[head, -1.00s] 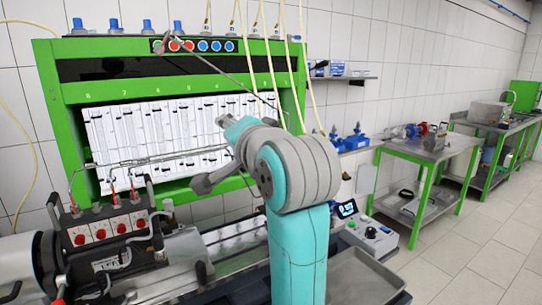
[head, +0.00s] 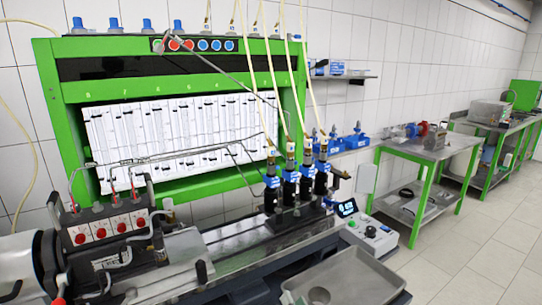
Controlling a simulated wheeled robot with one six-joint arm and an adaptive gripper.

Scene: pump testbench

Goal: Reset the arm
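My arm and my gripper are not in the head view now. The green pump testbench (head: 180,42) stands on the left with a white panel of measuring tubes (head: 180,135). A pump with red-and-white fittings (head: 108,228) sits on the bench bed at the lower left. Several black injectors with blue collars (head: 290,186) stand upright on the bed, with pale hoses running up from them.
A metal tray (head: 345,280) with a small round part in it lies at the front. A control box with a lit display (head: 368,232) stands behind it. A green-framed metal table (head: 425,150) stands to the right. The floor at right (head: 485,250) is clear.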

